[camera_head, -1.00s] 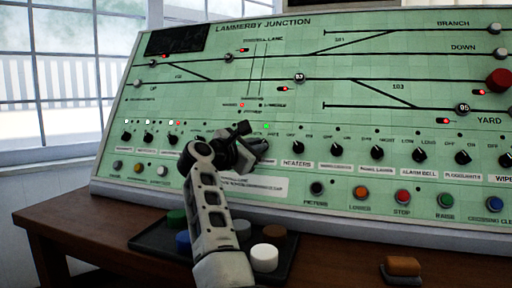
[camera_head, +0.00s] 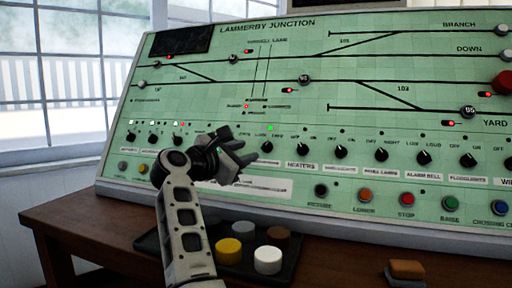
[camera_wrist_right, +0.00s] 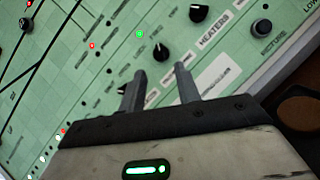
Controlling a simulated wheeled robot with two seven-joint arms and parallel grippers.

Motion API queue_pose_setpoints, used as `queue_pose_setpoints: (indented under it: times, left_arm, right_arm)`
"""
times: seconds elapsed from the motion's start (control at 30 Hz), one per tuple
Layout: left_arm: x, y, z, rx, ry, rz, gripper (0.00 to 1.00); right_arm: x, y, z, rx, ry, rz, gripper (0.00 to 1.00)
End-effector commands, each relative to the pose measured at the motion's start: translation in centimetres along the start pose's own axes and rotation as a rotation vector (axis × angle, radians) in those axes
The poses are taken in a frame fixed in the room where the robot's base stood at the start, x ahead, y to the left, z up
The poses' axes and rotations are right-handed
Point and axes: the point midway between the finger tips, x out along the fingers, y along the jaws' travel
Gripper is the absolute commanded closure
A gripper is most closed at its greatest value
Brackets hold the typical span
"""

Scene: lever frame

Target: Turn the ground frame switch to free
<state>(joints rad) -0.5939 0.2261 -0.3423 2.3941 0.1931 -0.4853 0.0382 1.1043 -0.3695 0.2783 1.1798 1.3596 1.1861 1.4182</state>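A black rotary knob (camera_head: 266,147) sits on the green panel just below a green light, to the right of my right gripper. The lettering above it is too small to read surely, so I cannot confirm it is the ground frame switch. It also shows in the right wrist view (camera_wrist_right: 160,52), ahead of the fingers. My right gripper (camera_head: 238,158) is in front of the panel, left of and a little below this knob. In the right wrist view the gripper (camera_wrist_right: 159,82) has its fingers apart with nothing between them. My left gripper is not in view.
More knobs, such as the heaters knob (camera_head: 303,150), continue along the row to the right. Coloured push buttons, including a red one (camera_head: 407,199), line the panel below. A dark tray (camera_head: 150,243) with coloured discs lies under my right arm. An orange-brown block (camera_head: 407,269) lies at the front right.

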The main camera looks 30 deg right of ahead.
Motion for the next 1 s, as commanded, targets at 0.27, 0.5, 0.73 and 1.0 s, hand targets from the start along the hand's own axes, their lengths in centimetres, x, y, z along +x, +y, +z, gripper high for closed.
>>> queue_pose_setpoints:
  times: [0.27,0.5,0.73,1.0]
  left_arm:
    - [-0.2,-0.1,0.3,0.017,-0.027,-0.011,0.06]
    - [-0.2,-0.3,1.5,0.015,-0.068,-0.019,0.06]
    - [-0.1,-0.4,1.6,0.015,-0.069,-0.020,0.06]
    - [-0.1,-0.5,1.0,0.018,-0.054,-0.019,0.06]
  right_arm:
    - [-6.3,0.0,0.1,-0.002,-0.002,0.001,0.67]
    - [-8.9,0.0,0.0,-0.001,0.000,-0.001,0.67]
    - [-9.2,0.0,0.0,0.000,0.000,-0.001,0.67]
    - [-9.2,0.0,0.0,0.000,0.000,-0.001,0.67]
